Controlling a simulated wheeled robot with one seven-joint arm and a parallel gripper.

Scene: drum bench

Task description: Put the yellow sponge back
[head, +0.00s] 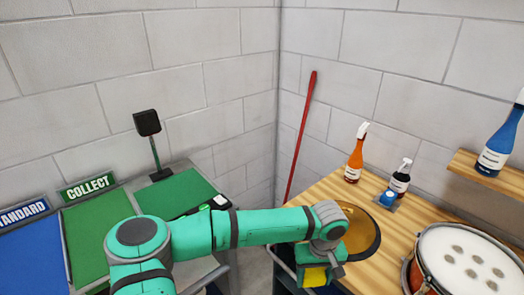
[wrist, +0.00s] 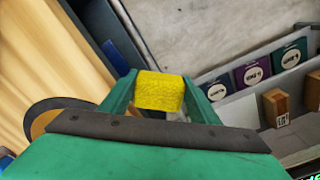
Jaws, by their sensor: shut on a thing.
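The yellow sponge (wrist: 160,91) is held between the two green fingers of my gripper (wrist: 155,95) in the wrist view. My gripper is shut on it. In the head view the yellow sponge (head: 315,276) shows below the end of my gripper (head: 318,272), near the left edge of the wooden bench (head: 320,196). In the wrist view the wooden bench top (wrist: 45,50) lies to the left of the sponge, and grey floor (wrist: 200,30) shows beyond it.
A gold disc (head: 362,235) lies on the bench behind my gripper. A drum (head: 465,262), an orange bottle (head: 355,155) and a dark spray bottle (head: 399,178) stand on the bench. A blue bottle (head: 498,140) stands on a shelf.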

